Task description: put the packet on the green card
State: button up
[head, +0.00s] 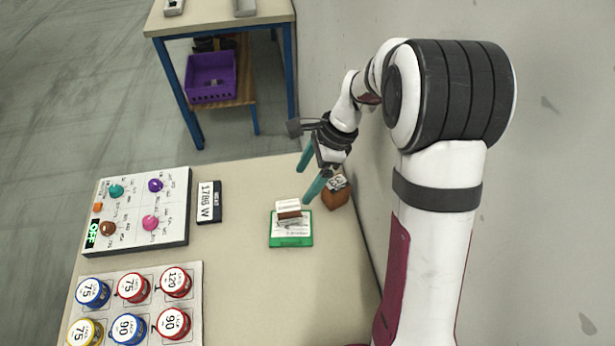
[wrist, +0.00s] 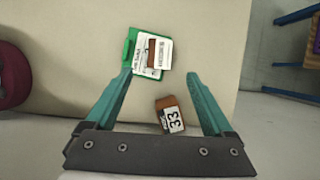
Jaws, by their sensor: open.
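The green card (head: 291,241) lies on the table with a white label on its face; it also shows in the wrist view (wrist: 128,50). A small packet (head: 288,206), white with a brown part, rests on the card toward its far edge. The wrist view shows this packet (wrist: 154,52) over the card's white label. My gripper (head: 304,188) is open and apart from the packet, near the card's far right side. In the wrist view its fingertips (wrist: 158,74) are spread wide, with nothing held.
A brown block (head: 335,196) labelled 33 stands right of the card, close to the wall; the wrist view shows it between my fingers (wrist: 172,115). A 1786 W display (head: 209,202), a knob panel (head: 137,212) and several numbered round pieces are at left.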

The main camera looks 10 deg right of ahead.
jog(key=s+a+r+n+h, duration=0.1)
jog(key=s+r+n, duration=0.35)
jog(key=s, duration=0.35)
jog(key=s+a+r+n+h, duration=0.1)
jog(key=s+r+n, duration=0.2)
jog(key=s+r, duration=0.35)
jog(key=s+d+f+n, duration=0.1)
jog(key=s+n, duration=0.4)
jog(key=s, duration=0.6)
jog(key=shift+s+f+h, duration=0.35)
jog(key=shift+f+h, duration=0.05)
jog(key=shift+f, duration=0.1)
jog(key=shift+d, duration=0.1)
